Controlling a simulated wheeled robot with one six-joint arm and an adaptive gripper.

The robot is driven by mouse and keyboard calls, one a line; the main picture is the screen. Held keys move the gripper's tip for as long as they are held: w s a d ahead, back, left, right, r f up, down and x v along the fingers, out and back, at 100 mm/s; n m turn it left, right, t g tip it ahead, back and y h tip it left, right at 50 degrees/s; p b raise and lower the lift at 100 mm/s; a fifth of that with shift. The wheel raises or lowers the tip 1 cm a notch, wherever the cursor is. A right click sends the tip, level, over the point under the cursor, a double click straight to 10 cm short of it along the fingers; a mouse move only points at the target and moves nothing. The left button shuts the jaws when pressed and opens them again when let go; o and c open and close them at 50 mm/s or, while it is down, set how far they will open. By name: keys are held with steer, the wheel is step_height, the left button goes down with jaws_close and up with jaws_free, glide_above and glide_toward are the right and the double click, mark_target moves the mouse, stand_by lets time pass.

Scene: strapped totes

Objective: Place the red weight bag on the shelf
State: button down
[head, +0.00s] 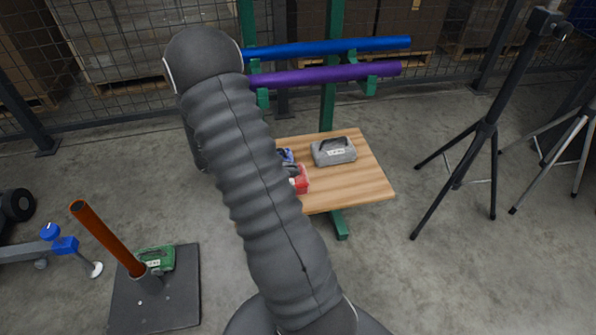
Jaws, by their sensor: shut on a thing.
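The red weight bag (301,183) shows in part at the left of the wooden shelf (350,185), just right of my arm, which hides the rest of it. My gripper (291,170) shows only as a small dark piece at the bag's top, mostly hidden behind my arm. It is shut on the red bag. I cannot tell whether the bag touches the board. A grey weight bag (334,152) with a handle and a white label sits on the shelf to the right. A blue bag (287,156) shows partly behind the red one.
A green stand (329,100) behind the shelf carries a blue tube (330,48) and a purple tube (330,75). Black tripods (487,130) stand at right. An orange pole (106,238) and a green bag (157,258) stand on a dark plate at lower left. The shelf's right front is bare.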

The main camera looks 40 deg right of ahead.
steer(key=shift+w+d+f, duration=0.1)
steer(key=shift+w+f, duration=0.15)
steer(key=shift+w, duration=0.25)
steer(key=shift+w+f, duration=0.2)
steer(key=shift+w, duration=0.25)
steer(key=shift+f, duration=2.05)
steer(key=c, duration=1.2)
jaws_free()
steer(key=shift+f, duration=0.1)
